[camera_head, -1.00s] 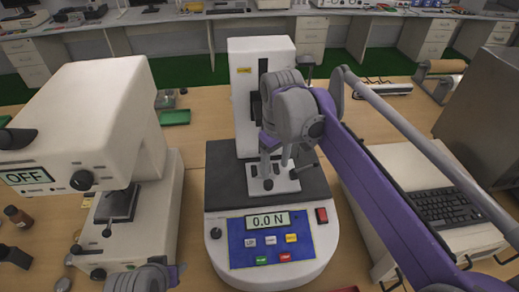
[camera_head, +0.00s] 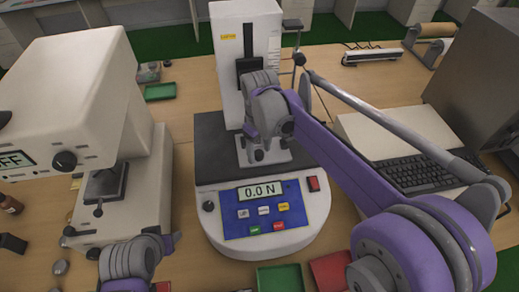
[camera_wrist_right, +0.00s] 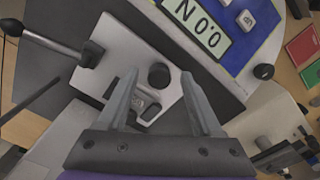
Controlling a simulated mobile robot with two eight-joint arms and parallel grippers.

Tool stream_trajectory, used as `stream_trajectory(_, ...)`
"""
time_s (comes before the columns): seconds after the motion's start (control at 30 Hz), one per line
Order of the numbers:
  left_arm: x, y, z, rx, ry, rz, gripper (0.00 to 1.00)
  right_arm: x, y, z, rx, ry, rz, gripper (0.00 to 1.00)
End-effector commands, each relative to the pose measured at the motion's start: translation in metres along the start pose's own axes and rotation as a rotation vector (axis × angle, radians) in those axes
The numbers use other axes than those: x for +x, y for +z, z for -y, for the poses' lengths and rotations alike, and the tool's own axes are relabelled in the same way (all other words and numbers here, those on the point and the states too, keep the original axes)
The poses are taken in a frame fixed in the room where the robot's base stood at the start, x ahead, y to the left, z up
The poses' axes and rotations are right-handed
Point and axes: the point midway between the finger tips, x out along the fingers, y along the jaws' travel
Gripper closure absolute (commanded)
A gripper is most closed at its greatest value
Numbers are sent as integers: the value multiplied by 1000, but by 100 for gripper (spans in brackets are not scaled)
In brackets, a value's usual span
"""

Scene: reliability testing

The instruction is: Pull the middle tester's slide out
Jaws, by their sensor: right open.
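The middle tester is a white machine with a rounded base, a dark deck (camera_head: 215,150), a column (camera_head: 229,60) and a display (camera_head: 260,192) reading 0.0 N. I cannot tell which part is the slide. My right gripper (camera_wrist_right: 159,77) is open, its fingers spread over the plate, around or above the block; contact is unclear. My left wrist (camera_head: 135,260) shows at lower left; its fingers are unclear.
A white tester with an OFF display (camera_head: 13,160) stands left. A keyboard (camera_head: 412,175) and a grey box (camera_head: 490,75) are at right. A green tray (camera_head: 280,278) and a red tray (camera_head: 330,272) lie in front. Small bottles sit at far left.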

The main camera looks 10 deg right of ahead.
Motion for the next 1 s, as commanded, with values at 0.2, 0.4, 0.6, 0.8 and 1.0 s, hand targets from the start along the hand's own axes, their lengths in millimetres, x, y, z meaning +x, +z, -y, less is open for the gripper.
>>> stream_trajectory(0.2, 0, 0, 0, 0, 0, 0, 50, 2, 0, 0, 0, 0, 0, 33)
stream_trajectory(0.4, 0, 0, 0, 0, 0, 0, 50, 1, 0, 0, 0, 0, -1, 57)
stream_trajectory(0.6, 0, 0, 0, 0, 0, 0, 50, 1, 0, 0, 0, 0, 0, 93)
stream_trajectory(0.8, 0, 0, 0, 0, 0, 0, 50, 1, 0, 0, 0, 0, 0, 100)
stream_trajectory(1.0, 0, 0, 0, 0, 0, 0, 50, 1, 0, 0, 0, 0, 0, 100)
